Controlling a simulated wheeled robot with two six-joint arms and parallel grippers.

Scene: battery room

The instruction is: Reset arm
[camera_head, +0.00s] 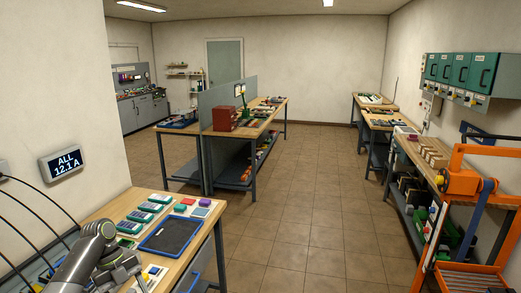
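My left arm (75,265) comes in from the lower left, grey with pale green rings, over the left end of the near wooden bench (215,217). My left gripper (126,271) seems to be the dark, small part at the arm's end, low over the bench. Its fingers are too small and too covered to show whether they are open or shut. My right arm and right gripper are not in view.
A dark blue-rimmed tray (173,236) and several green devices (149,207) lie on the near bench. A wall display (63,162) reads "ALL 12.1 A", beside black cables. An orange hoist (462,184) stands right. The tiled floor (310,215) is clear in the middle.

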